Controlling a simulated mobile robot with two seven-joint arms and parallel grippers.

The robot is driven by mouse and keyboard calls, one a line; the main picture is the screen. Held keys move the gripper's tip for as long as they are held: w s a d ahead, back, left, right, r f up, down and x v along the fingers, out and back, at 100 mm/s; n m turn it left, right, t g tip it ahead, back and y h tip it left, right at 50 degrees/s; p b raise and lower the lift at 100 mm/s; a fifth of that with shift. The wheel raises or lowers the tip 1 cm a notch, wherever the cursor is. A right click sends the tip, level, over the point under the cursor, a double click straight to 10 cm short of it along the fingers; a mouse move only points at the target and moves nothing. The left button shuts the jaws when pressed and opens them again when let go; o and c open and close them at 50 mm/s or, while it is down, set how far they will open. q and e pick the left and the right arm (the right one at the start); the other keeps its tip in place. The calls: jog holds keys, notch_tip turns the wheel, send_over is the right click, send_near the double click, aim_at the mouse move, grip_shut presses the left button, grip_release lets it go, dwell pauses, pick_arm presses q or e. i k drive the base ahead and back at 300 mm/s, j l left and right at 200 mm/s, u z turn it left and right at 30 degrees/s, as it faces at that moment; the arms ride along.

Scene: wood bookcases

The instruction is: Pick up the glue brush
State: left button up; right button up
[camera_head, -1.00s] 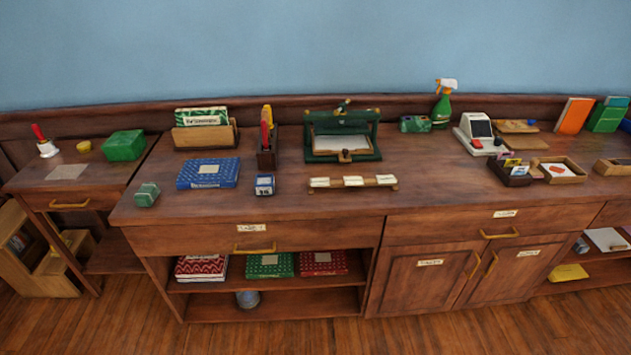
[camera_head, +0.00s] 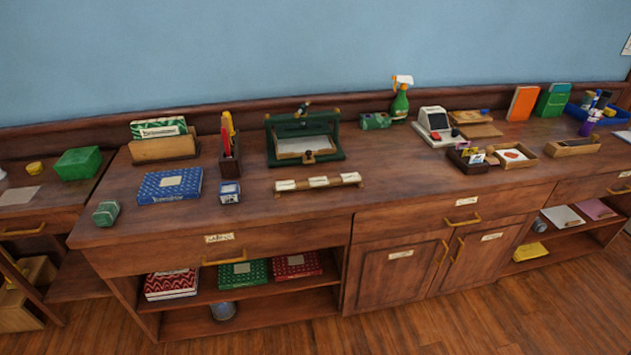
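I cannot single out a glue brush for certain in the head view. A dark wooden holder (camera_head: 230,163) on the long counter has upright red and yellow tools (camera_head: 228,132) in it. At the far right, several purple and dark upright items (camera_head: 595,112) stand by a blue tray (camera_head: 619,117). These are too small to tell whether one is a brush. Neither of my grippers is in view.
The wooden counter (camera_head: 420,193) carries a green press (camera_head: 304,139), a blue box (camera_head: 170,185), a card terminal (camera_head: 435,126), a spray bottle (camera_head: 400,100) and small trays. Its front strip is mostly clear. Shelves below hold patterned boxes (camera_head: 243,273). Wooden floor lies in front.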

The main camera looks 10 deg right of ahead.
aim_at(225, 139)
jog(key=j, duration=0.3)
jog(key=i+j, duration=0.1)
jog(key=j, duration=0.15)
jog(key=i+l, duration=0.25)
jog(key=l, duration=0.15)
jog(key=i+l, duration=0.2)
jog(key=l, duration=0.2)
jog(key=i+l, duration=0.25)
jog(key=l, duration=0.15)
jog(key=i+l, duration=0.2)
jog(key=l, duration=0.2)
jog(key=u, duration=1.15)
